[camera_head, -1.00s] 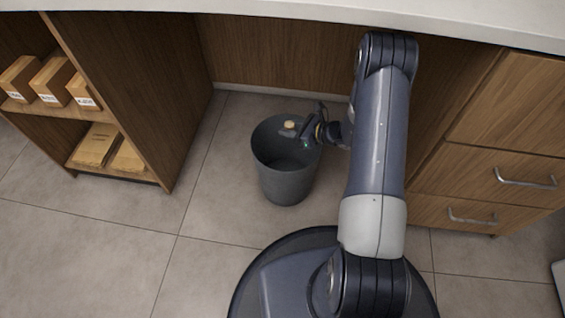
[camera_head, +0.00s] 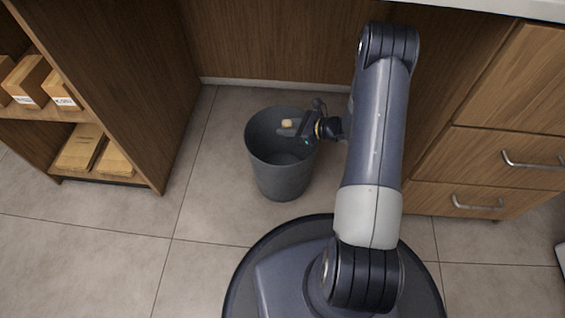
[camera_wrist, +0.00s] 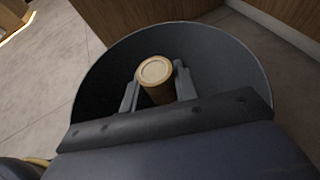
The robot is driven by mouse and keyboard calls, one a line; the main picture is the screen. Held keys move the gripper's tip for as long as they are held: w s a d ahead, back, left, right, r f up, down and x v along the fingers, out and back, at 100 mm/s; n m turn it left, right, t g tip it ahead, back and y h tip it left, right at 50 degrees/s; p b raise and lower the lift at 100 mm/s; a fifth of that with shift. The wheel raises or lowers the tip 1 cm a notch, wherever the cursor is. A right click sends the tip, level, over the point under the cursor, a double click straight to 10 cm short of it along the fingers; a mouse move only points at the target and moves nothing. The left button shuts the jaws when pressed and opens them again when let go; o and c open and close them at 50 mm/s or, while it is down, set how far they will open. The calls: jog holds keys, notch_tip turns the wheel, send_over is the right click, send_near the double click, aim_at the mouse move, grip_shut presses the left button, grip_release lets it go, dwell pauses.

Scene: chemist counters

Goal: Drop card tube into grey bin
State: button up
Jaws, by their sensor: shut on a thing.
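The card tube (camera_wrist: 157,76) is a short tan cylinder with a pale round end, held between the two fingers in the wrist view. It also shows as a small tan piece in the head view (camera_head: 287,123). My gripper (camera_head: 293,127) is shut on it, over the mouth of the grey bin. The grey bin (camera_head: 281,181) is a round, open-topped bucket on the floor. Its rim and inner wall (camera_wrist: 225,50) surround the tube in the wrist view. The bin's bottom is partly hidden by my gripper.
A wooden shelf unit (camera_head: 130,100) with boxes (camera_head: 62,90) and flat packets (camera_head: 80,148) stands at the left. A drawer cabinet (camera_head: 490,165) stands at the right, below a pale counter top (camera_head: 500,8). The tiled floor (camera_head: 205,215) around the bin is clear.

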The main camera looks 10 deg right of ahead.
jog(key=shift+f, duration=0.6)
jog(key=o, duration=1)
jog(key=p+v, duration=0.4)
jog(key=v, duration=0.6)
jog(key=shift+s+d+r, duration=0.25)
jog(key=shift+a, duration=0.1)
